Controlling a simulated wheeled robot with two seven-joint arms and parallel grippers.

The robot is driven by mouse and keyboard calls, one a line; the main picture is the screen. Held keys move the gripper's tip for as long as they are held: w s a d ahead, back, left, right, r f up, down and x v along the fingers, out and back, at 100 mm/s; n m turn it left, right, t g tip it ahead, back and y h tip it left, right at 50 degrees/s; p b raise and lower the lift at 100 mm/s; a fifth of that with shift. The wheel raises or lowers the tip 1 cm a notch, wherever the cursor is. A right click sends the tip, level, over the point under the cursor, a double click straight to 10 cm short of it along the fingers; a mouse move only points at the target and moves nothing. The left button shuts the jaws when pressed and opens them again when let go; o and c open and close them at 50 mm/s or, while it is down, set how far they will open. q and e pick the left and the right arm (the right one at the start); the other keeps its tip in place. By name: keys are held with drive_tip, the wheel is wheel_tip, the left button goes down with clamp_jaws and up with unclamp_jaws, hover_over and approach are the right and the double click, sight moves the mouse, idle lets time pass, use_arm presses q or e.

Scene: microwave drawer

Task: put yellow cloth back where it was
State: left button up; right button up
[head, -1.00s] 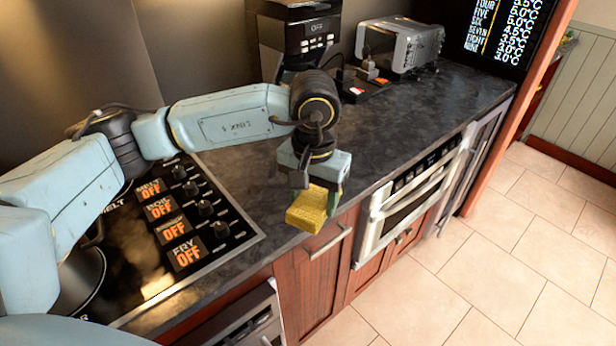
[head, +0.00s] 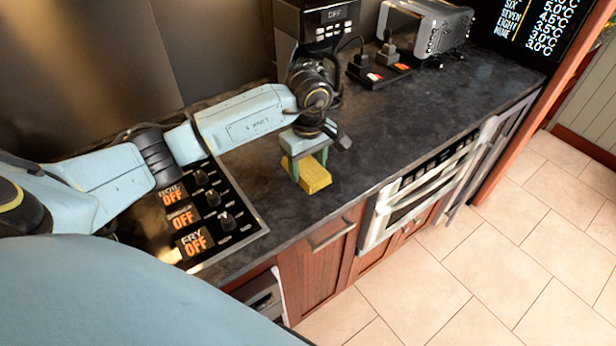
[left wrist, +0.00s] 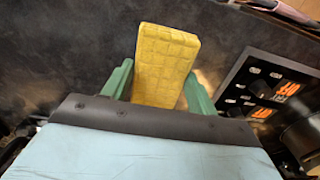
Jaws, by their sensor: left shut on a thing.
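The yellow cloth (head: 313,176) is a folded, block-like piece with a grid texture. My left gripper (head: 305,172) is shut on it, with one green finger on either side. In the head view the cloth is at the dark countertop (head: 400,130), right of the stove; I cannot tell whether it touches the surface. In the left wrist view the cloth (left wrist: 165,62) sticks out between the green fingers, with the dark counter behind it. My right gripper is not in view.
The stove panel with knobs (head: 222,215) lies left of the cloth. A coffee machine (head: 325,22) and a silver toaster (head: 430,25) stand at the back. A black power strip (head: 380,72) lies before the toaster. The counter right of the cloth is clear.

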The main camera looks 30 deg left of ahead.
sight(308, 168)
use_arm(q)
drive_tip(key=shift+f, duration=2.55)
drive_tip(key=o, duration=0.9)
drive_tip(key=shift+w, duration=0.1)
drive_tip(key=shift+o, duration=0.2)
drive_tip(key=shift+r, duration=0.1)
wheel_tip(308, 168, up, 12)
drive_tip(key=shift+r+b, duration=0.1)
drive_tip(key=shift+b, duration=0.35)
